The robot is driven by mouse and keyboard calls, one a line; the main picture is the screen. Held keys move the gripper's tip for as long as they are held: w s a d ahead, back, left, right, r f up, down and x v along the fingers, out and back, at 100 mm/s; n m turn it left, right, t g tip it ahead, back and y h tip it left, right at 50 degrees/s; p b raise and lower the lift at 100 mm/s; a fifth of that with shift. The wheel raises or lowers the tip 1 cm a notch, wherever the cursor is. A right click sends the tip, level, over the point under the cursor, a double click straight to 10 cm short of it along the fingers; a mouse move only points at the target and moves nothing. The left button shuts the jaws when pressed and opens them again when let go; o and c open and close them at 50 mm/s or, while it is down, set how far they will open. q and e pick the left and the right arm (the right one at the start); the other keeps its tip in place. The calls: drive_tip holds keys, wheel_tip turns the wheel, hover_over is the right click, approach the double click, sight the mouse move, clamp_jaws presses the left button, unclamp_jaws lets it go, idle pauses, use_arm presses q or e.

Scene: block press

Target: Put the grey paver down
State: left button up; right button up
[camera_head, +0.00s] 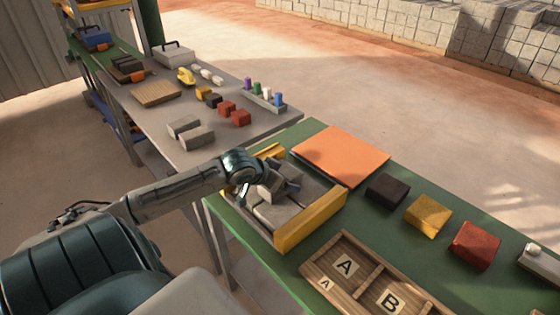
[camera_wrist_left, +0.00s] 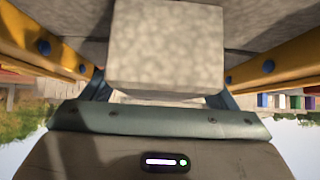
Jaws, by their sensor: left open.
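The grey paver (camera_wrist_left: 165,45) fills the middle of the left wrist view. My left gripper (camera_head: 281,187) is open, with its fingers on either side of the paver. In the head view the paver is partly hidden by the gripper, over a yellow-ended tray (camera_head: 312,219) on the green table. More grey pavers (camera_head: 278,216) lie in that tray below and beside it. I cannot tell whether the held-side faces touch the fingers or exactly what the paver rests on. My right gripper is in neither view.
An orange sheet (camera_head: 342,155) lies behind the tray. Black (camera_head: 387,190), yellow (camera_head: 428,215) and red (camera_head: 475,245) blocks stand to the right. A wooden box (camera_head: 340,252) marked A and B is in front. Two grey blocks (camera_head: 197,138) lie on the other table.

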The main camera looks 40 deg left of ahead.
use_arm(q)
drive_tip(key=shift+w+f, duration=0.25)
drive_tip(key=shift+c, duration=0.2)
drive_tip(key=c, duration=1.5)
clamp_jaws()
drive_tip(key=shift+r, duration=0.2)
